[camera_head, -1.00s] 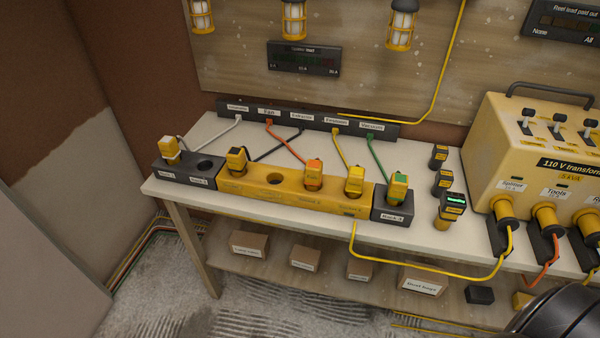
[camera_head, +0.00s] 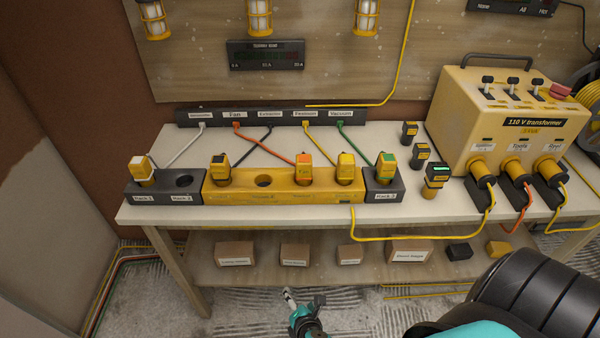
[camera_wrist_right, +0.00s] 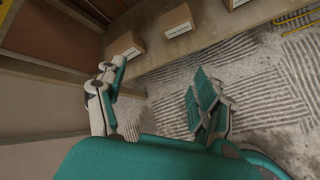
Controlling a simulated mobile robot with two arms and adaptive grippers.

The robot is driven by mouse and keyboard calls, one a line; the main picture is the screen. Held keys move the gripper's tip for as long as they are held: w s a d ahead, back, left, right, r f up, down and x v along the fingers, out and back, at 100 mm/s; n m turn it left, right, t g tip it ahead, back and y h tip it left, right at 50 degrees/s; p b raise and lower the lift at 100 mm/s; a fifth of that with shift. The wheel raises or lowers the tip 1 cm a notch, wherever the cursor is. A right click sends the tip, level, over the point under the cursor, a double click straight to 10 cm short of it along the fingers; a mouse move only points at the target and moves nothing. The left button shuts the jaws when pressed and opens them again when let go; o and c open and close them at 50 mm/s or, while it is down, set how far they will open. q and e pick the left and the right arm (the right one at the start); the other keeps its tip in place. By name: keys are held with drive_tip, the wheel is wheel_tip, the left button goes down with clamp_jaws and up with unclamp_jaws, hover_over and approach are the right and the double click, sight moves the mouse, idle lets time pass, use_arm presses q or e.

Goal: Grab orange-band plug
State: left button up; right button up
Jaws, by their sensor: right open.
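The orange-band plug (camera_head: 304,166) is a yellow plug with an orange band and an orange cable. It stands upright in the long yellow socket bar (camera_head: 263,196) on the table. My right gripper (camera_head: 303,297) is open and empty, low in front of the table and well apart from the plug. In the right wrist view its two fingers (camera_wrist_right: 158,72) are spread over the floor and lower shelf, and the plug is not seen there. My left gripper is not in view.
Other plugs stand left (camera_head: 219,168) and right (camera_head: 345,168) of the orange-band plug. Loose dark units (camera_head: 436,178) and the yellow transformer (camera_head: 510,120) are farther right. Boxes (camera_head: 235,254) sit on the lower shelf. A yellow cable (camera_head: 420,238) hangs along the table's front edge.

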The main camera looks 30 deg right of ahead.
drive_tip(key=w+d+r+n+t+h, duration=0.2)
drive_tip(key=w+r+n+t, duration=0.3)
drive_tip(key=r, duration=0.7)
drive_tip(key=n+h, duration=0.3)
drive_tip(key=h, duration=0.1)
approach(304, 172)
drive_tip(key=shift+t, duration=0.3)
drive_tip(key=x, duration=0.6)
drive_tip(key=shift+w+a+f, duration=0.15)
drive_tip(key=shift+a+f, duration=0.05)
drive_tip(key=shift+f, duration=0.2)
drive_tip(key=shift+d+b+x, duration=0.15)
drive_tip(key=shift+b+x, duration=0.1)
drive_tip(key=shift+x, duration=1.35)
drive_tip(key=shift+d+b+x, duration=0.15)
drive_tip(key=shift+b+x, duration=0.1)
drive_tip(key=shift+x, duration=1.3)
drive_tip(key=shift+s, duration=0.3)
drive_tip(key=shift+c, duration=1)
drive_tip(key=c, duration=1.1)
drive_tip(key=shift+c, duration=0.3)
drive_tip(key=shift+r, duration=0.15)
